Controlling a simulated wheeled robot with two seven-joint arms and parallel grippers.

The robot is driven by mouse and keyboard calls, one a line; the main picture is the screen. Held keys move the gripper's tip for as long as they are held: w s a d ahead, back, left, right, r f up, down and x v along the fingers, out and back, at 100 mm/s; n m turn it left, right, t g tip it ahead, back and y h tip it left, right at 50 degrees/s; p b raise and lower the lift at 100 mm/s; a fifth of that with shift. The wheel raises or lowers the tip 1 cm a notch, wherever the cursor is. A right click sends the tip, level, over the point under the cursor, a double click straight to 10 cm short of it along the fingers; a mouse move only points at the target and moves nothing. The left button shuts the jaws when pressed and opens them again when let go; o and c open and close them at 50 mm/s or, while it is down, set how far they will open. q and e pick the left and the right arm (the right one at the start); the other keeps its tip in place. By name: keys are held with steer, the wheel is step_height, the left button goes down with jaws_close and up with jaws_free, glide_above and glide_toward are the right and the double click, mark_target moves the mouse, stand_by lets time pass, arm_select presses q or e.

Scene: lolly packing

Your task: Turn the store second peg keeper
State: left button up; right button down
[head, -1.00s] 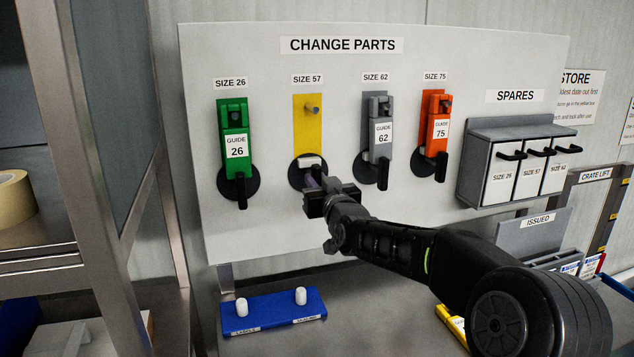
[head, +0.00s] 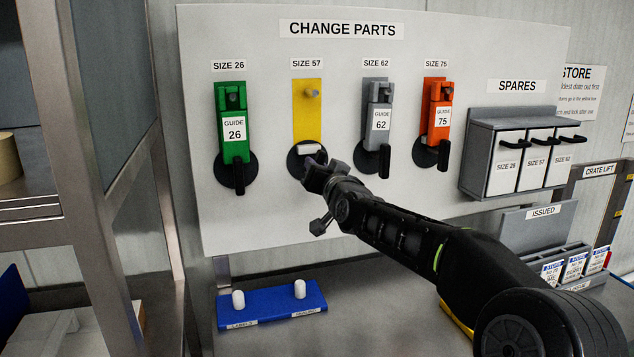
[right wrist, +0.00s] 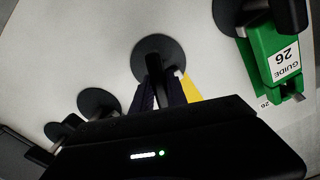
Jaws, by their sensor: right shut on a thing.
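The second peg (head: 312,93) sticks out bare from the yellow SIZE 57 strip (head: 306,122) on the change parts board. Its keeper (head: 294,164) is a black disc with a lever, below that strip. My right gripper (head: 318,172) is at this keeper and covers the lever in the head view. In the right wrist view the keeper's disc (right wrist: 158,52) shows, with its black lever between my fingers (right wrist: 160,92). The right gripper is shut on the lever. My left gripper is in neither view.
The green guide 26 (head: 234,130), grey guide 62 (head: 380,118) and orange guide 75 (head: 442,112) hang on the other pegs, levers pointing down. A blue two-peg block (head: 272,308) lies on the bench below. The spares box (head: 482,150) is at right.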

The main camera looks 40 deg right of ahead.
steer(key=m+b, duration=0.2)
steer(key=shift+f+m, duration=0.2)
steer(key=shift+m, duration=0.2)
steer(key=m+b, duration=0.1)
steer(key=m, duration=0.1)
steer(key=shift+d+m, duration=0.1)
steer(key=shift+m, duration=0.3)
steer(key=m+b, duration=0.1)
steer(key=m, duration=0.2)
steer(key=shift+m, duration=0.3)
steer(key=m+b, duration=0.1)
steer(key=m, duration=0.3)
steer(key=c, duration=1.3)
jaws_free()
steer(key=shift+s, duration=0.15)
